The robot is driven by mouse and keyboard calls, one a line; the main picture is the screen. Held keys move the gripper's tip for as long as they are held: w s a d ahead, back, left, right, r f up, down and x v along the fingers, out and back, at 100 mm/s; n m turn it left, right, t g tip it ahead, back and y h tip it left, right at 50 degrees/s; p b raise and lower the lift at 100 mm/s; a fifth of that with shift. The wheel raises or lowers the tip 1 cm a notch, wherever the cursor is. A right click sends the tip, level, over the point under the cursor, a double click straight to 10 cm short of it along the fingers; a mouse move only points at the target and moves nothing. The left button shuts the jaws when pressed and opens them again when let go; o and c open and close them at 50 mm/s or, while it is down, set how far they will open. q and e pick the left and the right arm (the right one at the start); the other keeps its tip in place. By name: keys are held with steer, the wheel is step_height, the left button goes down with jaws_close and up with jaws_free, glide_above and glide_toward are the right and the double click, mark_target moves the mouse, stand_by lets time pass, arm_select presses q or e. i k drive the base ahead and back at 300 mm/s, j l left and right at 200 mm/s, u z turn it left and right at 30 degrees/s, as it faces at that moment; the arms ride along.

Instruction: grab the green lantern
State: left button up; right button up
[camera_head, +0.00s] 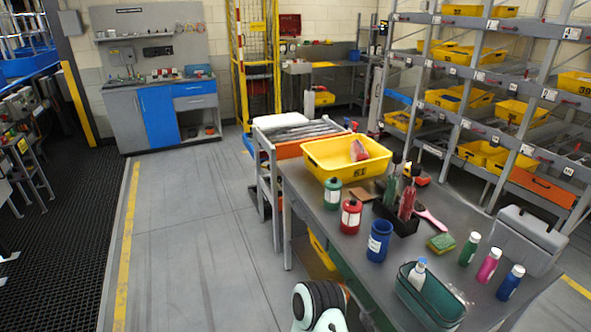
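A small green object with a dark top and a pale front patch (332,194) stands upright on the grey table (300,196), just in front of the yellow bin. It looks like the green lantern, though it is small in the picture. A red one of similar shape (351,216) stands close in front of it to the right. Neither of my grippers is in view. A black and pale mint part of my own arm shows at the bottom edge, in front of the table. Nothing is touching the green object.
A yellow bin (318,164) stands behind. Several bottles stand at the right, including a pink one (488,266). Open floor lies left.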

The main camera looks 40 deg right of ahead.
mark_target(331, 201)
steer(key=i+l+z, duration=0.1)
steer(key=i+z, duration=0.25)
steer(key=i, duration=0.4)
steer(key=i+j+z, duration=0.1)
steer(key=i+z, duration=0.25)
steer(key=i, duration=0.45)
steer(key=i+l+z, duration=0.2)
steer(key=i, duration=1.25)
steer(key=j+u, duration=0.1)
steer(key=u, duration=9.05)
